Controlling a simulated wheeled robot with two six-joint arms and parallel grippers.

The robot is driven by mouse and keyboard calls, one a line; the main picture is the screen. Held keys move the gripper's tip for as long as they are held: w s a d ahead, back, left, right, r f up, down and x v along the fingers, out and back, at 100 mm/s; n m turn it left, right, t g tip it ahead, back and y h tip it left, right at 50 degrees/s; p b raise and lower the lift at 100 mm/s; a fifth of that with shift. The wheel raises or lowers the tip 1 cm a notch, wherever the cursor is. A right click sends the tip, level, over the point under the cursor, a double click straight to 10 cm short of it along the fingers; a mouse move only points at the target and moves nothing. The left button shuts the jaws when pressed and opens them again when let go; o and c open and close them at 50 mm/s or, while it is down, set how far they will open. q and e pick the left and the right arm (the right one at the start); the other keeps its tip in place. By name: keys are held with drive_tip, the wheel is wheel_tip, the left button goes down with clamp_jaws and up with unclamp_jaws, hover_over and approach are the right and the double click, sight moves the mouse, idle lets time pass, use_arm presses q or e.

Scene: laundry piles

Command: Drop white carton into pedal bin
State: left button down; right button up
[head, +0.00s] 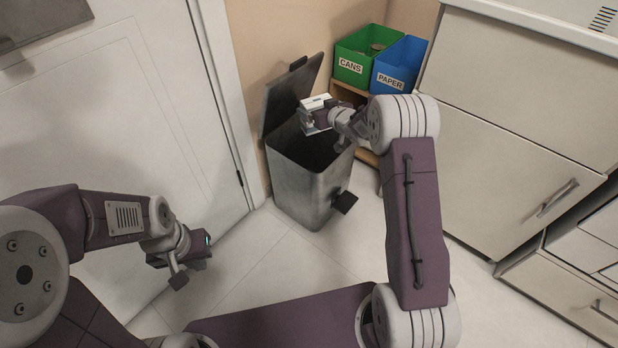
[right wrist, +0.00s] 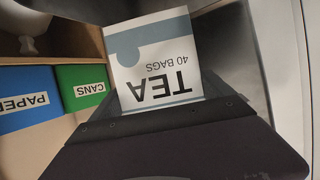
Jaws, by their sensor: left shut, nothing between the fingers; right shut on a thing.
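The white carton (head: 316,102) is held in my right gripper (head: 311,120) above the mouth of the pedal bin. In the right wrist view the carton (right wrist: 155,62) reads "TEA 40 BAGS" upside down. The pedal bin (head: 296,186) is grey metal and stands on the floor with its lid (head: 291,92) tilted up at the back and its inside dark. Its pedal (head: 345,202) sticks out at the front right. My left gripper (head: 182,274) is shut and empty, low on the left in front of the door.
A green box marked CANS (head: 352,66) and a blue box marked PAPER (head: 394,77) stand on a wooden shelf behind the bin. White cabinets (head: 515,90) line the right side. A white door (head: 120,110) is on the left. Tiled floor is clear before the bin.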

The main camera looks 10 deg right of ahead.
wheel_tip(320, 180, down, 5)
drive_tip(key=b, duration=0.4)
use_arm(q)
wheel_tip(320, 180, down, 5)
use_arm(e)
drive_tip(key=shift+r, duration=0.1)
drive_tip(key=o, duration=1.1)
use_arm(q)
wheel_tip(320, 180, up, 5)
drive_tip(key=p, duration=0.5)
use_arm(e)
drive_tip(key=v, duration=0.9)
